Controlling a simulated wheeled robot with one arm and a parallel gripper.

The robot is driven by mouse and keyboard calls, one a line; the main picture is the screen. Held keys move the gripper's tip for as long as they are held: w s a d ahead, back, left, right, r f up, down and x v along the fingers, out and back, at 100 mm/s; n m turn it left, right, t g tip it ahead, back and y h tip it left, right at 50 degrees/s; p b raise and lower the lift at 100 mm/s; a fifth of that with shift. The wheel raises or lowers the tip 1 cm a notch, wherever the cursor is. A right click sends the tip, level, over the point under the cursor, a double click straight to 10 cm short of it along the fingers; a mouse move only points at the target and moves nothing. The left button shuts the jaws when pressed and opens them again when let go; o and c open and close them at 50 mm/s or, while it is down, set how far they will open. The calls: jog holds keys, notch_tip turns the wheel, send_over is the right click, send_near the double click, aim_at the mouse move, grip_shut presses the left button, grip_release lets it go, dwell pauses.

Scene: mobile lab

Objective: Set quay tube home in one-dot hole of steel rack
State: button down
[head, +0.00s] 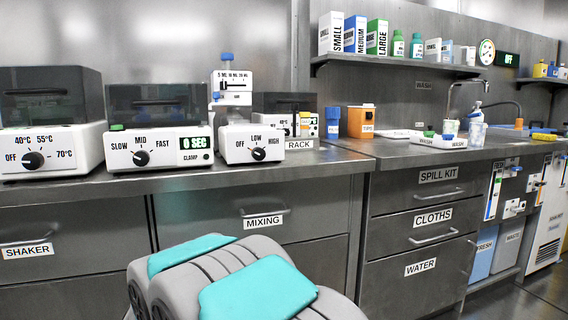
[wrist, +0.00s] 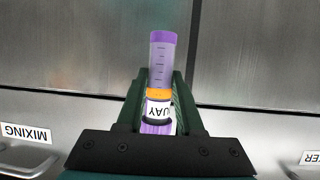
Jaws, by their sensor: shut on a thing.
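The quay tube (wrist: 162,62) is in the wrist view, with a clear purple graduated part, an orange band and a white label whose visible letters read "UAY". My gripper (wrist: 160,88) is shut on it, with one dark green finger on each side. The tube's purple upper part sticks out past the fingertips, and its lower end is partly hidden at the gripper's base. The steel rack and its one-dot hole cannot be made out; a "RACK" label (head: 299,144) shows on the bench in the head view. My gripper does not show clearly in the head view.
On the left bench stand a shaker (head: 50,125), a mixer with a "0 SEC" display (head: 158,128) and a LOW-HIGH dial box (head: 254,143). An orange box (head: 362,122) and a white wash tray (head: 437,142) stand further right. Drawers with handles line the front.

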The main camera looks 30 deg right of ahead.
jog(key=shift+w+r, duration=0.1)
jog(key=shift+r, duration=0.2)
jog(key=shift+w+a+r+p, duration=0.2)
jog(key=shift+a+r+p, duration=0.1)
jog(key=shift+a+r, duration=0.15)
jog(key=shift+f, duration=0.3)
jog(key=shift+s, duration=0.1)
